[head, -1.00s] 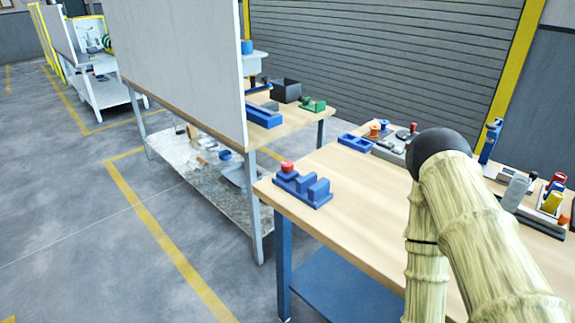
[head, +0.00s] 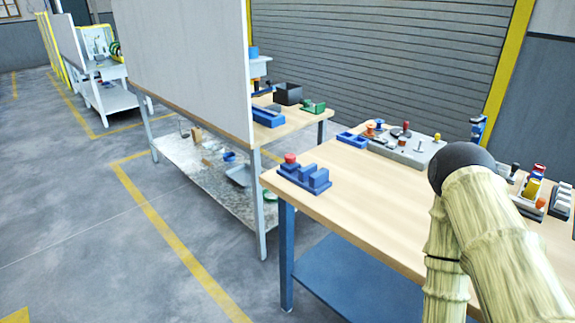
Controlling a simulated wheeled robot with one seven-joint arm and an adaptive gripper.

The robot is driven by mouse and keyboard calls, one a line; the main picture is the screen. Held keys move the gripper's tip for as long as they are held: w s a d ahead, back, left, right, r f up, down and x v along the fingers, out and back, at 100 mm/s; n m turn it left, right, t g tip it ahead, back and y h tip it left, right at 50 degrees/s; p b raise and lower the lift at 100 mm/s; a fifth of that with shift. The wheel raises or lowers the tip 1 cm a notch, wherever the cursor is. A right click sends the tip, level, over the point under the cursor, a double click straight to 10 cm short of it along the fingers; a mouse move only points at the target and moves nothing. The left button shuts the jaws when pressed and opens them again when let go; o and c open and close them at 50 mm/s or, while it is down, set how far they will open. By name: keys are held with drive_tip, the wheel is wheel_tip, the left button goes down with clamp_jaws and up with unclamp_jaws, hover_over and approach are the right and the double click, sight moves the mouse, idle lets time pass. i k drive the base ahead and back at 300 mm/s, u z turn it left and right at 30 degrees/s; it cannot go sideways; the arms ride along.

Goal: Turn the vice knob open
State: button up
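A blue vice (head: 305,179) with two upright blocks sits on the near left corner of the wooden table (head: 385,200). Its round red knob (head: 291,158) is on its left end, close to the table's edge. My gripper is out of view; only my pale, ribbed arm with a black joint shows at the right, well apart from the vice. Nothing touches the vice or the knob.
A grey plate (head: 415,150) with several small parts and a blue tray (head: 353,139) lie farther back on the table. More coloured parts stand at the right, partly behind my arm. A grey panel (head: 190,60) rises at the left. Wood around the vice is clear.

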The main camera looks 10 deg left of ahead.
sight(290, 159)
drive_tip(key=k, duration=0.15)
drive_tip(key=u, duration=1)
drive_tip(key=i, duration=0.5)
